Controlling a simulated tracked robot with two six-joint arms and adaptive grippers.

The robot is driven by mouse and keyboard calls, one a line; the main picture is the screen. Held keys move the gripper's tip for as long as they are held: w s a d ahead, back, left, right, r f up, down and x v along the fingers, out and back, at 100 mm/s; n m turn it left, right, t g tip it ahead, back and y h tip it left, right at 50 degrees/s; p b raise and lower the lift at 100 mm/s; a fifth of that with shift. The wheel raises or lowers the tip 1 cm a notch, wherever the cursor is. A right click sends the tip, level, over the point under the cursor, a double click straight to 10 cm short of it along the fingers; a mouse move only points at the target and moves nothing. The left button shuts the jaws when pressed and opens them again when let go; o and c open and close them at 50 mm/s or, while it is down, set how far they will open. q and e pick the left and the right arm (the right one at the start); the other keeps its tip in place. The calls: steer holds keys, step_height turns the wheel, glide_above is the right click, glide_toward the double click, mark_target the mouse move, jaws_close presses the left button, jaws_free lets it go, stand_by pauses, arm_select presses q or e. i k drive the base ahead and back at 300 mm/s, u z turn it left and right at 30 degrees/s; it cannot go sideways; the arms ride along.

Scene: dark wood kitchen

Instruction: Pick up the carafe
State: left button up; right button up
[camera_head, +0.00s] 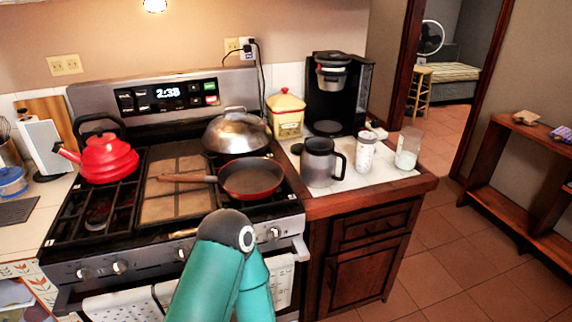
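The carafe (318,164) is a grey, partly see-through jug with a dark rim and a black handle on its right side. It stands upright on the white-topped corner counter, right of the stove and in front of the coffee maker (337,93). Teal links of one of my arms rise from the bottom centre in front of the stove, bent at a grey and black joint. No gripper fingers show in this view. Nothing is touching the carafe.
A white-labelled jar (365,153) and a clear glass (408,148) stand close to the carafe's right. A pan (251,178), a domed lid (236,133) and a red kettle (106,158) are on the stove (172,232). The floor (440,240) at right is clear.

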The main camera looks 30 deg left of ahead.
mark_target(318, 160)
steer(key=u, duration=0.1)
steer(key=i, duration=0.9)
